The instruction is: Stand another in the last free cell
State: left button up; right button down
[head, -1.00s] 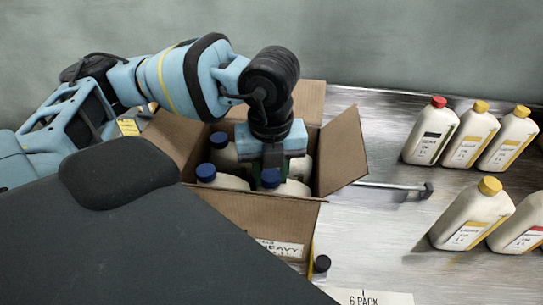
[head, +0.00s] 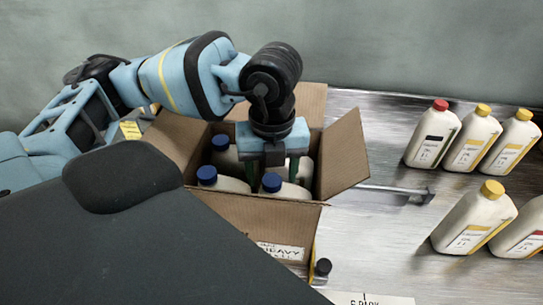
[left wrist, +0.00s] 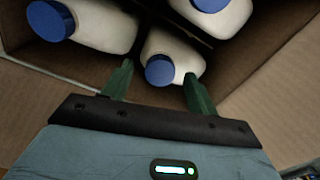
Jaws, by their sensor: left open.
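An open cardboard box (head: 240,212) stands on the metal table and holds several white bottles with blue caps. Caps show at the back left (head: 220,142), front left (head: 207,175) and front right (head: 271,182). My left gripper (head: 281,170) points down into the box's right part, open, over the bottles there. In the left wrist view its green fingers (left wrist: 159,78) stand apart on either side of one blue-capped bottle (left wrist: 170,50), with gaps beside the cap. The gripper hides part of the box's inside, so I cannot tell every cell. My right gripper is not in view.
Yellow-capped bottles (head: 472,140) and a red-capped bottle (head: 432,135) stand at the right of the table. A dark-ended rod (head: 400,191) lies right of the box. A small black cap (head: 323,266) is by its front corner. The box flaps are open outward.

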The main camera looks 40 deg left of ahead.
pick_arm(q)
jog(key=shift+r, duration=3.2)
